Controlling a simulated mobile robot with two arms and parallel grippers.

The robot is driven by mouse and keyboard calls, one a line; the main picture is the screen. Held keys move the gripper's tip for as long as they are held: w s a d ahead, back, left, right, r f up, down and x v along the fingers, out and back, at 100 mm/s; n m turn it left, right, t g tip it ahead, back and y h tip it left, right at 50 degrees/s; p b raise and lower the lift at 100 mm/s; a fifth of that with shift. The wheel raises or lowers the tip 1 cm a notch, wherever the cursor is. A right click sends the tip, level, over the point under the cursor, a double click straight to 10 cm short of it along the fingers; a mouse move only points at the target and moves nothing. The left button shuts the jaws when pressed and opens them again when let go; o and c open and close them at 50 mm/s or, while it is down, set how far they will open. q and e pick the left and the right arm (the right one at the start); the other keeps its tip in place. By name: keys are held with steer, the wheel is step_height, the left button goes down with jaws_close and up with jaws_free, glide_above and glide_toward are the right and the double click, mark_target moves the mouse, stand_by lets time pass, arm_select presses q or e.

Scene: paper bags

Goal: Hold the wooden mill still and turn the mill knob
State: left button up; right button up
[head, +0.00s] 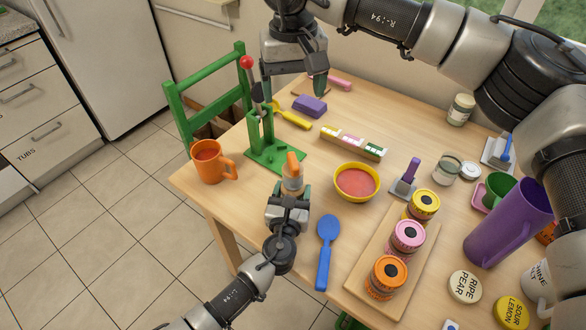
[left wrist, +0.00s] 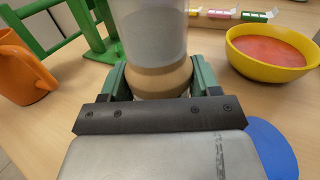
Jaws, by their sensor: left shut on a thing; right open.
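The mill (head: 291,184) stands on the table near its front left part, with a pale body and an orange-brown top piece (head: 293,160). My left gripper (head: 289,194) is shut around its lower part. In the left wrist view the mill (left wrist: 152,35) shows a whitish body above a tan wooden band, between the green fingers (left wrist: 158,82); its top is out of that picture. My right gripper (head: 293,88) is open and empty, over the back of the table, behind and apart from the mill.
A green stand with a red-balled lever (head: 262,140) is behind left of the mill, an orange mug (head: 208,165) to the left. A yellow bowl (head: 357,195) and blue spoon (head: 326,240) are to the right. A purple block (head: 309,106) lies below my right gripper.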

arm_select(q)
steer(key=o, duration=1.2)
steer(key=shift+c, duration=0.2)
steer(key=s, duration=0.4)
steer(key=s+a, duration=0.1)
steer(key=s, duration=0.3)
steer(key=s+a, duration=0.1)
steer(key=s, duration=0.2)
steer(key=shift+s, duration=0.4)
steer(key=shift+a, duration=0.1)
